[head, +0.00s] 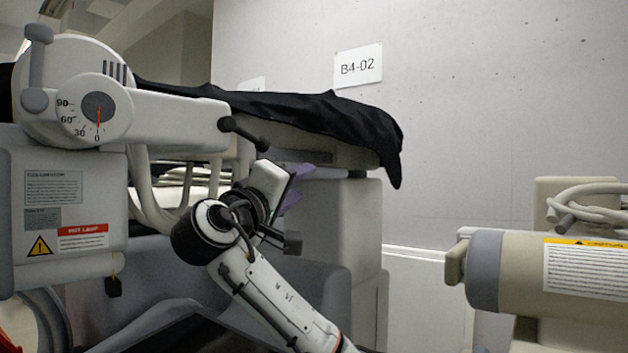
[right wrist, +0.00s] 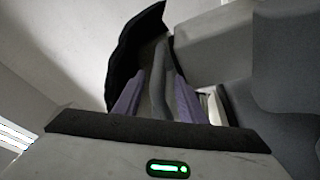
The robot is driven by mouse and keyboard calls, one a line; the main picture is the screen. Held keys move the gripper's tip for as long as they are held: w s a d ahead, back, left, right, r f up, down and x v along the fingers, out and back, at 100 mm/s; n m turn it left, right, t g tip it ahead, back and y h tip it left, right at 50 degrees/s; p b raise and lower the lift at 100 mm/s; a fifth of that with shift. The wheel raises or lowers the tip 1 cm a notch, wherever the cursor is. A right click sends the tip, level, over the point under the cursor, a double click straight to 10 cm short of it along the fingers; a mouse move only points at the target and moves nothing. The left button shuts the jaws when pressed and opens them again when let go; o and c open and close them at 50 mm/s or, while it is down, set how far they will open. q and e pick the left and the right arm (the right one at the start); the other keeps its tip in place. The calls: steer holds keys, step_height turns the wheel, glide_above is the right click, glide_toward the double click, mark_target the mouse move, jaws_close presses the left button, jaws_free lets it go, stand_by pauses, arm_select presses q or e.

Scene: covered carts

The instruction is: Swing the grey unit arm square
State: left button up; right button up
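The grey unit arm (head: 180,115) lies roughly level at the left of the head view, with a round hub and a dial (head: 99,108) marked 0 to 90. The dial's red line stands near 0. A dark handle (head: 245,133) sticks out at the arm's right end. My right gripper (head: 292,180) is below and right of that handle, partly hidden by my wrist. In the right wrist view its purple fingers (right wrist: 158,95) are apart. A dark grey bar (right wrist: 158,70) shows between them, with gaps on both sides; its depth is unclear. My left gripper is out of view.
A black cover (head: 330,115) drapes over the cart behind the arm, and also shows in the wrist view (right wrist: 125,75). A grey cabinet (head: 345,220) stands below it. A beige cylinder unit (head: 530,270) is at right. Wall sign B4-02 (head: 358,66) hangs behind.

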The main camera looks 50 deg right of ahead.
mark_target(320, 173)
steer(key=p+x, duration=0.1)
steer(key=x, duration=0.8)
steer(key=shift+d+r, duration=0.15)
steer(key=shift+d, duration=0.15)
jaws_close()
